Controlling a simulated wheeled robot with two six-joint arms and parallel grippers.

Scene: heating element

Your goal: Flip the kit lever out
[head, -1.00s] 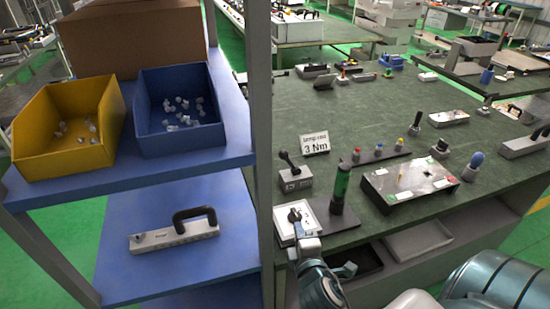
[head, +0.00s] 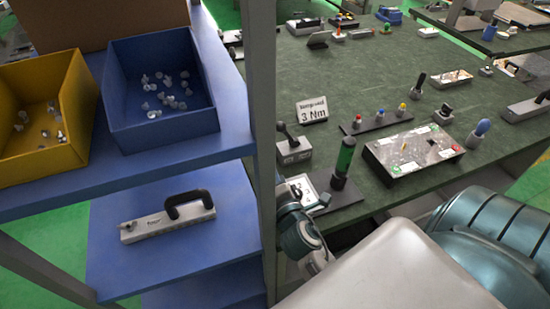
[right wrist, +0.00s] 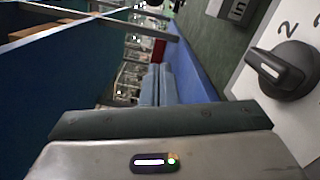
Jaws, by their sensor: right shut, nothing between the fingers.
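Two things could carry the kit lever, and I cannot tell which. A pale grey bar (head: 150,226) with a black handle (head: 188,205) lies on the lower blue shelf, with a small fitting (head: 128,226) at its left end. A small grey box (head: 293,152) with a black upright lever (head: 284,132) stands on the green table. My right gripper (right wrist: 160,85) is shut and empty. In the head view its arm (head: 302,235) is at the table's near left corner, beside the shelf post. My left gripper is not in view.
A white panel (head: 300,185) with a black knob is close to my right gripper; the knob (right wrist: 284,70) also shows in the right wrist view. A green cylinder (head: 344,158) stands beside it. Yellow (head: 30,150) and blue (head: 160,135) bins fill the upper shelf. The post (head: 263,100) separates shelf and table.

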